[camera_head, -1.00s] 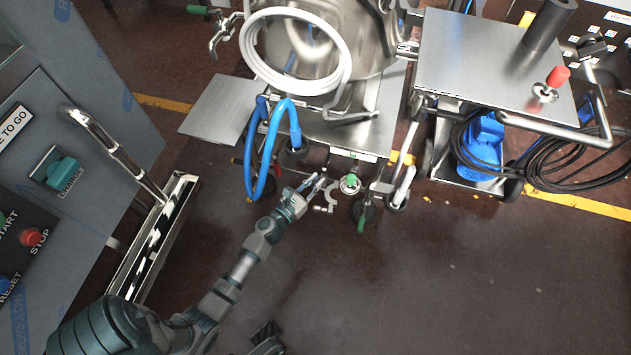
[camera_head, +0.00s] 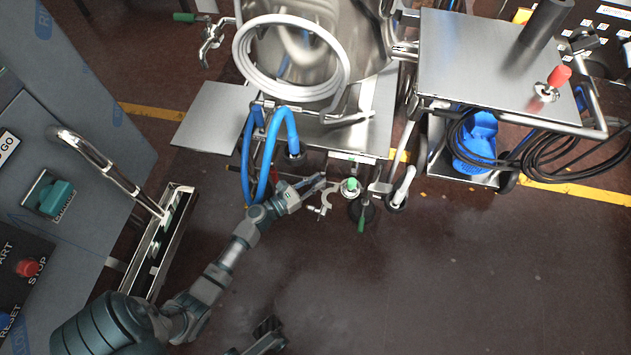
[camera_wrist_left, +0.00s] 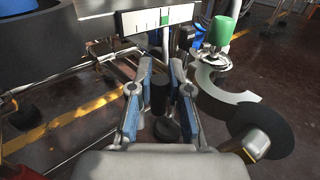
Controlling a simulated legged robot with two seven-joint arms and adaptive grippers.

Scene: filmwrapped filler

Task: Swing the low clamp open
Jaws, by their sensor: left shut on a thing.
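The low clamp (camera_head: 324,202) is a small silver piece low at the front of the steel trolley, beside a green-capped valve fitting (camera_head: 350,188). Its curved jaw (camera_wrist_left: 222,86) stands out, open, to the right in the left wrist view, with a dark disc and round knob near its end. My left gripper (camera_head: 316,184) is at the clamp's left side, its fingers (camera_wrist_left: 160,85) closed on part of it. The exact grip point is hard to make out. A dark part at the bottom of the head view may be my right gripper (camera_head: 268,335); its fingers are unclear.
Blue hoses (camera_head: 270,150) hang just left of the gripper. A trolley with a blue motor (camera_head: 478,142) and black cables is at right. A grey control cabinet (camera_head: 80,130) fills the left. The front floor is clear.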

